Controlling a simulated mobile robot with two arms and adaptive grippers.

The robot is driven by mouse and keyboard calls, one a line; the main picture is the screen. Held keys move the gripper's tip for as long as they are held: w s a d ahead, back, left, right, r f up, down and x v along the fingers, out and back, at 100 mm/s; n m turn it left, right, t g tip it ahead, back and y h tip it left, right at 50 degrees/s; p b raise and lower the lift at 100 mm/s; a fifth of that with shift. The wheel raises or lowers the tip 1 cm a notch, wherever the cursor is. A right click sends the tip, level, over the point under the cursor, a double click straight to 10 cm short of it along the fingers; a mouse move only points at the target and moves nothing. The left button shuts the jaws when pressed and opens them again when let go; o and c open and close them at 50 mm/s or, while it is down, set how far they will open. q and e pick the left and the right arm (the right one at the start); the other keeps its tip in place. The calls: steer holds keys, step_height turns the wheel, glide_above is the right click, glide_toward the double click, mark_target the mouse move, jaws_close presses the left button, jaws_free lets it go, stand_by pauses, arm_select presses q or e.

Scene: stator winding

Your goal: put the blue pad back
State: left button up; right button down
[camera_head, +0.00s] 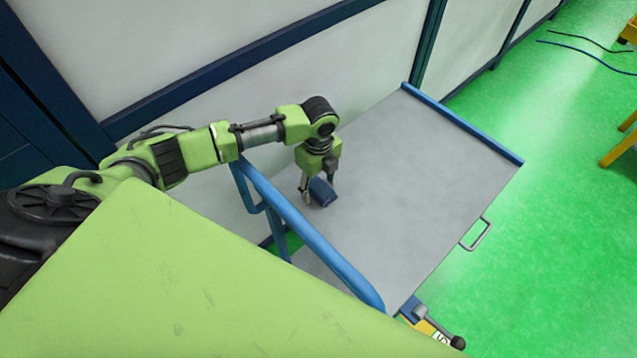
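The blue pad (322,192) is a small dark blue block at the left part of the grey cart top (420,180), close to the blue handle rail. My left gripper (318,184) points down at the pad from above. One finger is at the pad's left side and the other is at its upper right, so the fingers stand apart with the pad between or just beside them. Whether they press on it, and whether the pad touches the cart top, I cannot tell. My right gripper is not in view.
A blue handle rail (312,236) runs along the cart's near left edge, and a blue bar (462,122) along its far right edge. The rest of the cart top is bare. A white panelled wall (300,75) stands behind. Cables (590,52) lie on the green floor at the upper right.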

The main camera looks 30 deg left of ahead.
mark_target(319, 186)
arm_select(q)
steer(key=shift+r, duration=0.1)
steer(key=shift+r, duration=0.25)
step_height(319, 186, up, 12)
steer(key=b, duration=0.3)
steer(key=shift+f, duration=0.15)
stand_by(0.3)
